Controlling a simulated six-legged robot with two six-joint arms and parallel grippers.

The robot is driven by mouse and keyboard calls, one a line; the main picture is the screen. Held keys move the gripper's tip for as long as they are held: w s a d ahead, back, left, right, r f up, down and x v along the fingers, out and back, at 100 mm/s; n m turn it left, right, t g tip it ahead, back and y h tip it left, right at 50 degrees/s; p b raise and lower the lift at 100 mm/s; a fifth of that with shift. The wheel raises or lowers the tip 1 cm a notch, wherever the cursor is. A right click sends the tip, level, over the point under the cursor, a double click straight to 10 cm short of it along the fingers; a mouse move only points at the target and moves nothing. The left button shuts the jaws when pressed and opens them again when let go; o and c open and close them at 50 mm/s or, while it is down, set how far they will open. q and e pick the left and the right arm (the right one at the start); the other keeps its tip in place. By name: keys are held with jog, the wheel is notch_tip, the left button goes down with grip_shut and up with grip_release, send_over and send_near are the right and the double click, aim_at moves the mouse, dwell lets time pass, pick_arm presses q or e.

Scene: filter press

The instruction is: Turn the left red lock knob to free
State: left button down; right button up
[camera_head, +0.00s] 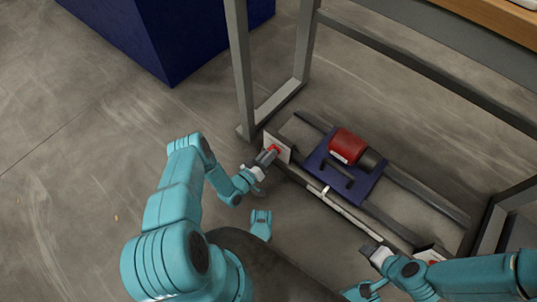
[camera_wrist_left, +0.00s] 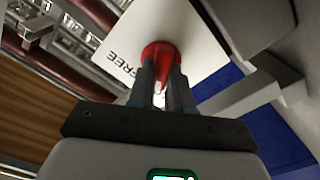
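The left red lock knob (camera_head: 274,148) sits on a white plate at the near left corner of the low frame. In the left wrist view the round red knob (camera_wrist_left: 161,52) has a pointed grip, and the white plate (camera_wrist_left: 187,38) beside it reads "FREE". My left gripper (camera_head: 268,157) is at this knob; in the wrist view its fingers (camera_wrist_left: 163,80) lie on both sides of the red grip, with no clear gap seen. My right gripper (camera_head: 369,250) is near the right red knob (camera_head: 431,261), apart from it; its fingers are too small to judge.
A dark blue plate (camera_head: 318,163) with a red cylinder (camera_head: 347,146) and a black handle sits on the rails between the knobs. A grey frame post (camera_head: 240,70) rises just behind the left knob. A blue block (camera_head: 170,35) stands at the back left.

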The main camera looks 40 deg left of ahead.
pick_arm(q)
jog(key=shift+s+d+m+p, duration=0.1)
jog(key=shift+m+p, duration=0.2)
jog(key=shift+m, duration=1.95)
jog(key=shift+w+d+m+p, duration=0.1)
jog(key=shift+m+p, duration=0.15)
jog(key=shift+m, duration=2.05)
jog(key=shift+s+d+m+p, duration=0.1)
jog(key=shift+m+p, duration=0.2)
jog(key=shift+m, duration=1.95)
pick_arm(e)
jog(key=shift+s+a+r+g, duration=0.1)
jog(key=shift+s+r+g, duration=0.2)
jog(key=shift+s+r, duration=0.45)
jog(key=shift+w+r, duration=0.1)
pick_arm(q)
jog(key=c, duration=1)
grip_release()
jog(key=shift+c, duration=0.2)
